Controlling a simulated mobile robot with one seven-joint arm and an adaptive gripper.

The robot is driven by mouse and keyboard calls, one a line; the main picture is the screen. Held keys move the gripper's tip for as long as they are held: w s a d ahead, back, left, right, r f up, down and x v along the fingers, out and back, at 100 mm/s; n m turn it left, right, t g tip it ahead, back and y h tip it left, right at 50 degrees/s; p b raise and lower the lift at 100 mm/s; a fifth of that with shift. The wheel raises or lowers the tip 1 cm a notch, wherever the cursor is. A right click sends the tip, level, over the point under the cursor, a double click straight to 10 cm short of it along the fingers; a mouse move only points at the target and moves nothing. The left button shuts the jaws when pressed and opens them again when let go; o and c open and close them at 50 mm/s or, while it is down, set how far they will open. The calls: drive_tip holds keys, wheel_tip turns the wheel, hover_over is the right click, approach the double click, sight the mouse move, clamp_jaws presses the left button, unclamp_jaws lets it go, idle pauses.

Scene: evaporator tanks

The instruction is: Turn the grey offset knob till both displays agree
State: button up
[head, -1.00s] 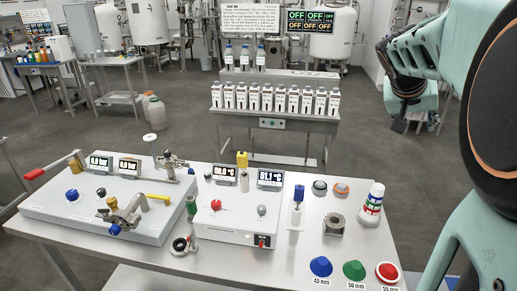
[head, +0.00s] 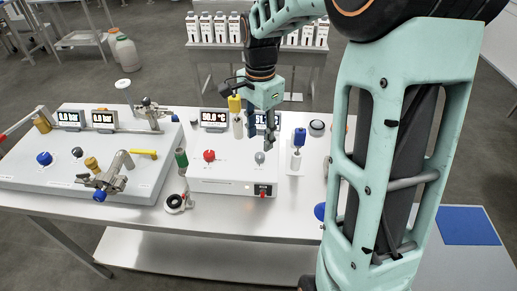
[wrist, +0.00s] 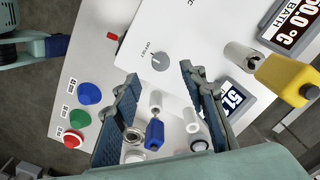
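The grey offset knob (head: 260,157) is on the right of the white control box (head: 222,183). In the wrist view the knob (wrist: 160,62) lies ahead of my fingertips, between their lines. My gripper (head: 256,143) is above and just behind the knob, pointing down; the wrist view shows it open (wrist: 160,75) and empty, apart from the knob. The left display (head: 214,117) reads 50.0 °C, labelled BATH in the wrist view (wrist: 295,25). The right display (wrist: 237,100) is partly hidden by a finger in the wrist view and by my gripper in the head view.
A red knob (head: 209,156) is left of the grey one. A yellow-topped probe (head: 235,104) stands close behind my gripper's left side. A blue-handled tool (head: 298,139) stands to the right. A green-handled item (head: 181,158) stands at the box's left edge.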

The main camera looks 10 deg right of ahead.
sight(260, 155)
wheel_tip(260, 155, down, 6)
drive_tip(key=shift+w+f, duration=0.1)
drive_tip(key=shift+f, duration=0.1)
drive_tip(key=shift+c, duration=0.2)
clamp_jaws()
